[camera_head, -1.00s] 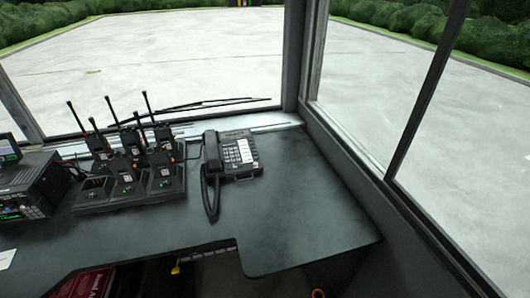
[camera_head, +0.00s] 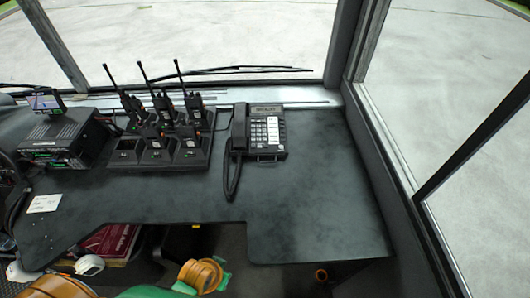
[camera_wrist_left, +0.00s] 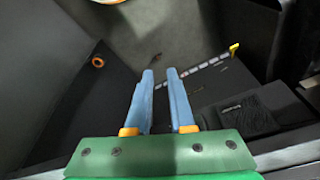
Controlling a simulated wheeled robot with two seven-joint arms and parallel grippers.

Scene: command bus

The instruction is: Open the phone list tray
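The black desk phone (camera_head: 266,130) sits on the dark desk against the window sill. Its handset (camera_head: 239,130) lies on the left side, with the coiled cord hanging down in front. A thin tray edge (camera_head: 270,158) shows at the phone's front; it looks pushed in, but it is too small to be sure. My left gripper (camera_wrist_left: 160,72) shows only in the left wrist view, its two blue fingers apart with nothing between them. It is away from the phone, pointing at a dark area with a floor patch. My right gripper is in neither view.
A charger rack (camera_head: 165,158) with several radios stands left of the phone. A radio console (camera_head: 62,138) is farther left, near a white card (camera_head: 44,203). The desk (camera_head: 315,205) is clear in front and right of the phone. A window frame (camera_head: 350,60) bounds the right.

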